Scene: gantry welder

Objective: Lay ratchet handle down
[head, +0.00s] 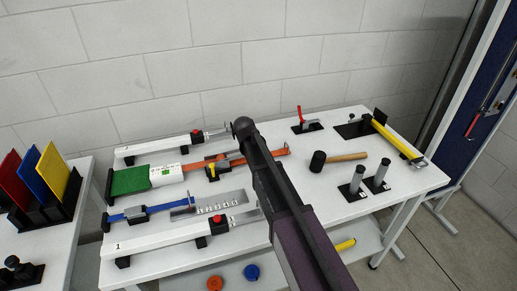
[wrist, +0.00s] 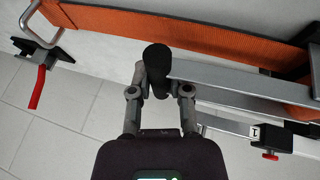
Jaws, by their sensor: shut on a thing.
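In the wrist view my gripper (wrist: 157,72) is shut on the black grip of the ratchet handle (wrist: 157,57). Grey metal bars (wrist: 225,75) run from near the grip to the right. The orange bar or strap (wrist: 190,32) lies beyond the grip, with a metal hook (wrist: 40,22) at its left end. In the head view the orange piece (head: 236,162) lies across the table, with a yellow and black fitting (head: 213,170) on it. My arm hides the fingertips and grip there. I cannot tell the handle's exact tilt.
A red-handled clamp (head: 303,120) stands right of the orange piece. Beams with red buttons (head: 196,137) lie behind and in front. A blue tool (head: 150,210), a mallet (head: 340,158) and metal posts (head: 357,180) share the white table (head: 300,165). A block wall stands behind.

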